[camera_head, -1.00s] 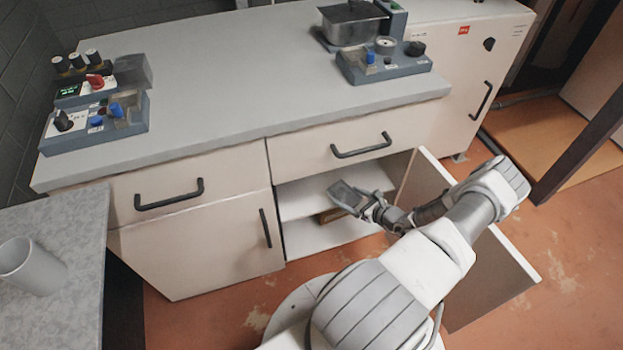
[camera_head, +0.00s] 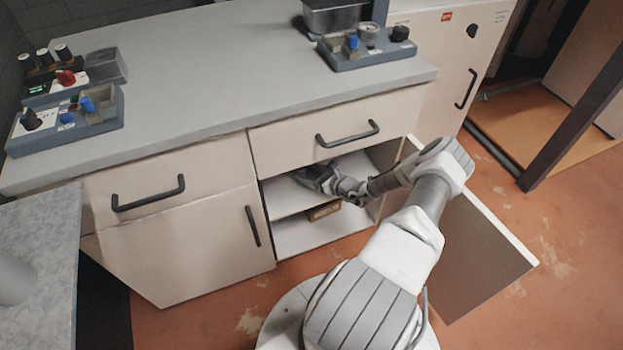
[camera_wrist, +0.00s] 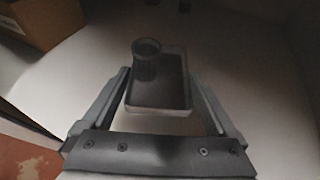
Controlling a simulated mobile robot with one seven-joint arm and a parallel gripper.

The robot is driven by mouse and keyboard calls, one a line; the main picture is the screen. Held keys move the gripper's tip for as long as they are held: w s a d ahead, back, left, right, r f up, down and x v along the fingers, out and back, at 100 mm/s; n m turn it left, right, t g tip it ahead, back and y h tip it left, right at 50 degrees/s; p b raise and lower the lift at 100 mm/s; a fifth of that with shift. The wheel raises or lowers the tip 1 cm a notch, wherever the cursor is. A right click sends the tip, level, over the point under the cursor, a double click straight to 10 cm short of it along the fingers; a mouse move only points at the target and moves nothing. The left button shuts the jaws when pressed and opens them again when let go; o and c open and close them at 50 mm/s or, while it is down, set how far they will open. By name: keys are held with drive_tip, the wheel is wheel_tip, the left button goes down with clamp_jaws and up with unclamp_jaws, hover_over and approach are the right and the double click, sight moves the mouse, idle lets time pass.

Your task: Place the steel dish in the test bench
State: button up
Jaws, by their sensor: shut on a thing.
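The steel dish (camera_wrist: 172,108), a small grey rectangular dish, is between the fingers of my gripper (camera_wrist: 160,104) in the wrist view. A dark round cylinder (camera_wrist: 147,62) stands at its left side; I cannot tell whether it is in the dish or behind it. The test bench (camera_head: 215,75) has its right-hand cupboard open. In the head view my gripper (camera_head: 308,174) is inside this cupboard, over the upper shelf (camera_head: 283,198). The dish is hard to make out there. I cannot tell whether it touches the shelf.
The open cupboard door (camera_head: 482,250) stands to the right of my arm. A brown box (camera_head: 323,211) sits below the upper shelf. A drawer with a black handle (camera_head: 347,134) is above the opening. Control units (camera_head: 65,120) stand on the worktop. A grey side table (camera_head: 45,240) is at left.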

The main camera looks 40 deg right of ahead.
drive_tip(key=shift+f, duration=0.75)
drive_tip(key=shift+f+b, duration=0.2)
drive_tip(key=shift+b, duration=0.15)
drive_tip(key=o, duration=1.2)
drive_tip(key=shift+r, duration=0.25)
drive_tip(key=p+v, duration=0.4)
drive_tip(key=v, duration=0.6)
drive_tip(key=shift+s+d+r, duration=0.1)
drive_tip(key=shift+s+d, duration=0.05)
drive_tip(key=shift+s, duration=0.25)
drive_tip(key=shift+s+r, duration=0.15)
drive_tip(key=shift+s, duration=0.4)
